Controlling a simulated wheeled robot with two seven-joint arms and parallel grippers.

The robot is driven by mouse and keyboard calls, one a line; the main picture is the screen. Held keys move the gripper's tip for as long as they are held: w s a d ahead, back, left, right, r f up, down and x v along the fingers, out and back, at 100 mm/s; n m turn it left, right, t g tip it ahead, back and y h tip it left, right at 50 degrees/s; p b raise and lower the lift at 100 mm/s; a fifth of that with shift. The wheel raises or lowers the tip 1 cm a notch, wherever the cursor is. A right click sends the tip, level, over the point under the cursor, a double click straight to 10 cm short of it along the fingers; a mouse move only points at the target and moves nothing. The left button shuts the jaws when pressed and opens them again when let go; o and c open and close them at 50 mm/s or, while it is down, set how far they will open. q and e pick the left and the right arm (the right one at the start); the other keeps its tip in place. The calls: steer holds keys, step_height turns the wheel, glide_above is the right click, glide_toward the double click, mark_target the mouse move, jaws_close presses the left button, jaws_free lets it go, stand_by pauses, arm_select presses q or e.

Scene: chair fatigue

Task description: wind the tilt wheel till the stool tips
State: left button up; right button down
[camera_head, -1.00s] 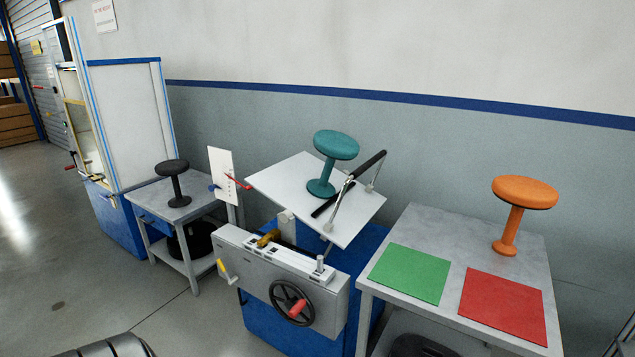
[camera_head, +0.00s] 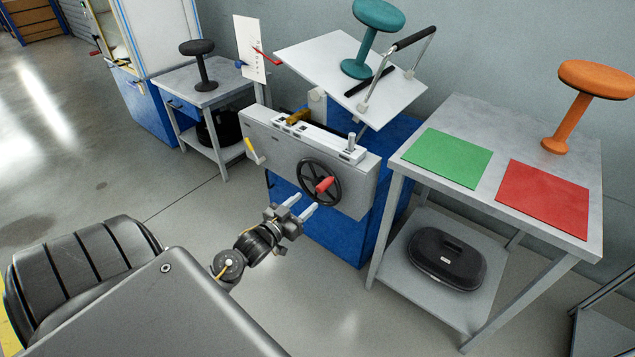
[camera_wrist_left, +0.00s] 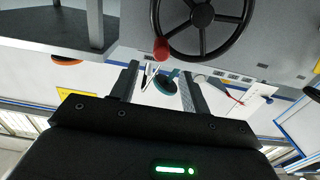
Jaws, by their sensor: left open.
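The tilt wheel (camera_head: 312,177) is a black spoked handwheel with a red handle (camera_head: 325,184), on the front of a grey machine box (camera_head: 270,143). In the left wrist view the wheel (camera_wrist_left: 203,15) and its red handle (camera_wrist_left: 161,48) show at the top. The teal stool (camera_head: 370,40) stands on the white tilt plate (camera_head: 330,58), beside a black bar. My left gripper (camera_head: 303,204) is open and empty, below and in front of the wheel, apart from it. In the left wrist view the red handle is just beyond the fingertips (camera_wrist_left: 158,70). My right gripper is out of view.
A grey table (camera_head: 480,112) at the right bears a green mat (camera_head: 447,158), a red mat (camera_head: 543,198) and an orange stool (camera_head: 568,120). A black stool (camera_head: 203,72) stands on a small table at the left. A yellow-handled crank (camera_head: 254,151) sticks out left of the wheel.

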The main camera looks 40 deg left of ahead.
mark_target(318, 191)
arm_select(q)
steer(key=w, duration=1)
steer(key=shift+w+a, duration=0.1)
steer(key=shift+a, duration=0.1)
jaws_close()
